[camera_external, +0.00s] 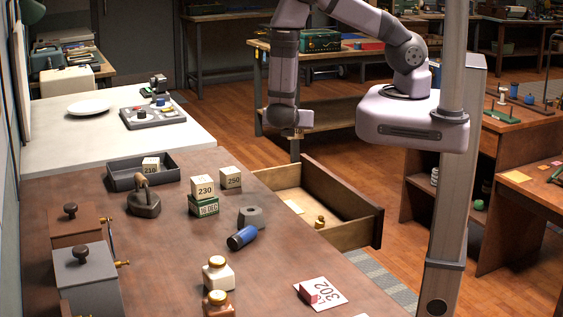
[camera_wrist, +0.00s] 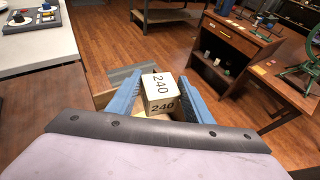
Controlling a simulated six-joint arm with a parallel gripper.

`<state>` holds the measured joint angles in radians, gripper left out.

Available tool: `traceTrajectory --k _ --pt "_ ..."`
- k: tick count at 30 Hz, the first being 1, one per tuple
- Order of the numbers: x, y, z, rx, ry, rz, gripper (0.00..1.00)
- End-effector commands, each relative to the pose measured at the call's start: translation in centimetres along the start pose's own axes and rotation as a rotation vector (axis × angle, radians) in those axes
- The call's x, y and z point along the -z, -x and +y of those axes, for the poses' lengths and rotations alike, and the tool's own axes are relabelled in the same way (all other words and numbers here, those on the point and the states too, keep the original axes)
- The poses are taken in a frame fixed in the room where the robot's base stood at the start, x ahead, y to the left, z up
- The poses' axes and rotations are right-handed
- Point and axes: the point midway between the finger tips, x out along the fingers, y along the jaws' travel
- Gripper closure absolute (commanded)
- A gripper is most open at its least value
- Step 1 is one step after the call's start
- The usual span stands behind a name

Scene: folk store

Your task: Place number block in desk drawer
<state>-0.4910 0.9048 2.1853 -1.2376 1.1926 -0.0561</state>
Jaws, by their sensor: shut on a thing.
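A cream number block marked 240 (camera_wrist: 160,105) sits between the two blue fingers of my gripper (camera_wrist: 160,78) in the wrist view. The gripper is shut on it. In the external view my arm's wrist hangs above and behind the open desk drawer; the fingers and held block cannot be made out there. The wooden desk drawer (camera_external: 345,208) is pulled out from the desk's right side. It holds a pale card (camera_external: 293,206) and a small brass item (camera_external: 320,221). In the wrist view, part of the drawer (camera_wrist: 104,98) shows below the block, mostly hidden by the gripper.
On the desk (camera_external: 165,235) stand block 230 (camera_external: 203,188) on a green box, block 250 (camera_external: 230,177), and block 210 (camera_external: 151,164) in a dark tray (camera_external: 122,180). A grey hex piece (camera_external: 251,217) and blue cylinder (camera_external: 241,238) lie near the drawer.

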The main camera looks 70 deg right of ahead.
Motion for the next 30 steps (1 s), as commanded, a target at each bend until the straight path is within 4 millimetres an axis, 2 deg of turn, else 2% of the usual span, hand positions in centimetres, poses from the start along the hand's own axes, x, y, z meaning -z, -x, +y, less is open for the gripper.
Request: traceTrajectory --k 2,7,14,21,30 --pt "-0.6 -0.2 0.6 -0.092 0.044 -0.001 0.76" --pt "-0.4 -0.5 2.0 -0.279 0.123 -0.002 0.76" --pt "1.7 -0.1 3.0 -0.538 0.238 -0.001 0.76" --pt "5.3 1.2 2.6 -0.770 0.327 0.000 0.76" --pt "7.8 2.4 1.2 -0.911 0.379 -0.002 0.76"
